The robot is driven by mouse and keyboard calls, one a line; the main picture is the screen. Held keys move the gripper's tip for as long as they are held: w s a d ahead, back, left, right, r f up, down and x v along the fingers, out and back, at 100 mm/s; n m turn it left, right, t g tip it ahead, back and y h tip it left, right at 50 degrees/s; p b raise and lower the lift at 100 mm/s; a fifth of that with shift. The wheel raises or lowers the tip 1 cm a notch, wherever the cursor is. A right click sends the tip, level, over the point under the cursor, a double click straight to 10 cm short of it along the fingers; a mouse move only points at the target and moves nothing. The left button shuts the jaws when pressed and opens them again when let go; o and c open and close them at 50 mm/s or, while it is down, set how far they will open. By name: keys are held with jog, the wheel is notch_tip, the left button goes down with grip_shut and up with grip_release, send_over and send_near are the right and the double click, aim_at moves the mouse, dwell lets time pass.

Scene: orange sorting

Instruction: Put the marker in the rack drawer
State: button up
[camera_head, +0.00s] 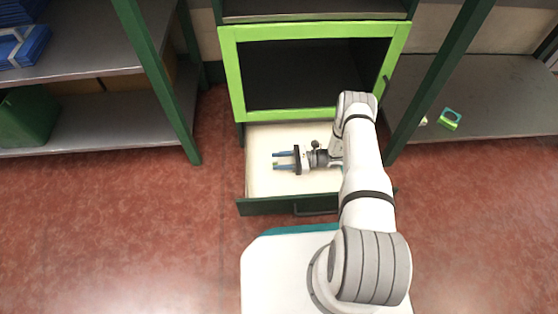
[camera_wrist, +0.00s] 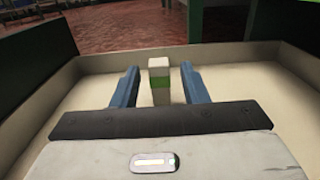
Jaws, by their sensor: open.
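The rack drawer (camera_head: 262,185) is pulled open, with a cream interior and a dark green front. Its walls also surround the view in the wrist view (camera_wrist: 62,77). My gripper (camera_head: 275,160) is inside the drawer's outline, its blue fingers pointing left. In the wrist view my gripper (camera_wrist: 161,76) is open. A small whitish block-like piece with a green band, apparently the marker (camera_wrist: 159,79), is between the fingers, with a gap on each side. I cannot tell whether it stands or lies, or whether it touches the drawer floor.
A green-framed compartment (camera_head: 233,75) sits above the drawer. Grey shelves with green posts stand at left (camera_head: 100,125) and right (camera_head: 500,95). A small green and blue item (camera_head: 449,119) is on the right shelf. Red floor is clear on both sides.

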jog(key=d+p, duration=0.1)
jog(key=d, duration=0.8)
jog(key=shift+d+p, duration=0.35)
jog(key=shift+d, duration=0.3)
jog(key=shift+w+d+r, duration=0.1)
jog(key=shift+r, duration=0.2)
notch_tip(320, 180, up, 30)
jog(key=s+a+n+g+h, duration=0.1)
jog(key=a+n+g+h, duration=0.3)
jog(key=n+h, duration=0.6)
jog(key=s+d+r+n+t+h, duration=0.1)
jog(key=s+r+n+h, duration=0.3)
jog(key=s+r, duration=0.4)
jog(key=s+d+r+n+t+h, duration=0.2)
jog(key=s+r+n+t+h, duration=0.2)
jog(key=s+r, duration=0.5)
jog(key=s, duration=0.4)
jog(key=shift+s+d, duration=0.3)
